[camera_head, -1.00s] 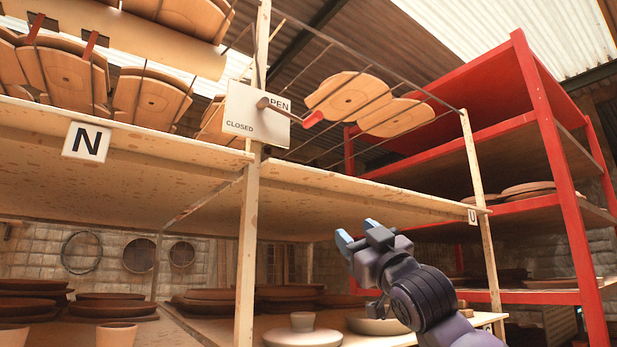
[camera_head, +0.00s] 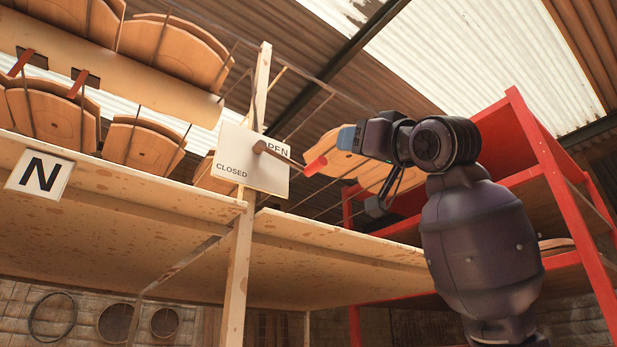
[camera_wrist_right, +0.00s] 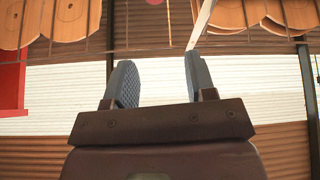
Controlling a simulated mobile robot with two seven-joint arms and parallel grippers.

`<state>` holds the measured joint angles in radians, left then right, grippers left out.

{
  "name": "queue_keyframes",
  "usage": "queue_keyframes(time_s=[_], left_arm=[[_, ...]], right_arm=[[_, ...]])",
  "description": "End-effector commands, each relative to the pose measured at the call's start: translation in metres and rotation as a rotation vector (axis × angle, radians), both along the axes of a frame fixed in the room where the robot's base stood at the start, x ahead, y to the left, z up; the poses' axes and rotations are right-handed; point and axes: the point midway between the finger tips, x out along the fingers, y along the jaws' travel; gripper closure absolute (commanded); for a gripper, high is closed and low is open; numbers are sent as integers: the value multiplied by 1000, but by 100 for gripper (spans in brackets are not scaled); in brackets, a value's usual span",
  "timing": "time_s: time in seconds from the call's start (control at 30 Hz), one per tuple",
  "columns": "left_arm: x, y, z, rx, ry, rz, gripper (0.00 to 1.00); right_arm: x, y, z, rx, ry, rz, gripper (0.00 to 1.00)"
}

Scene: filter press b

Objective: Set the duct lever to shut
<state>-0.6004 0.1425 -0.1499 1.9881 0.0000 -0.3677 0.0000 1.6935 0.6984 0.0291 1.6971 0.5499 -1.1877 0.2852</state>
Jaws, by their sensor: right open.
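The duct lever (camera_head: 285,156) is a brown bar with a red tip. It is mounted on a white plate (camera_head: 238,172) marked OPEN and CLOSED, fixed to a wooden post. The bar points right and slightly down, from the OPEN side of the plate, partly covering that word. My right gripper (camera_head: 347,137) is just right of the red tip in the head view, apart from it in the picture. In the right wrist view its two grey-blue fingers (camera_wrist_right: 160,82) are spread with nothing between them. My left gripper is not in view.
A wooden shelf (camera_head: 330,252) runs below the plate, with a sign N (camera_head: 39,173) on its left part. Rounded wooden boards (camera_head: 365,172) hang in a wire rack behind the gripper. A red rack (camera_head: 565,195) stands at the right.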

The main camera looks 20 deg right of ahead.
Motion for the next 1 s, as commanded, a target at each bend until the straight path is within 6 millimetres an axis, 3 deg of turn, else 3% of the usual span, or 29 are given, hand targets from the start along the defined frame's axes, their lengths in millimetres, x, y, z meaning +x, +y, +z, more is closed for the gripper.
queue_keyframes(time_s=[0.3, 0.47, 1.0], left_arm=[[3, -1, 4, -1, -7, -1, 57], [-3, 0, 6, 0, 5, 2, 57], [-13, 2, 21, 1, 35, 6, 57]], right_arm=[[16, 1, -20, 35, 180, 30, 49], [29, 6, -14, 39, 181, 33, 49], [100, 32, 17, 38, 179, 31, 49]])
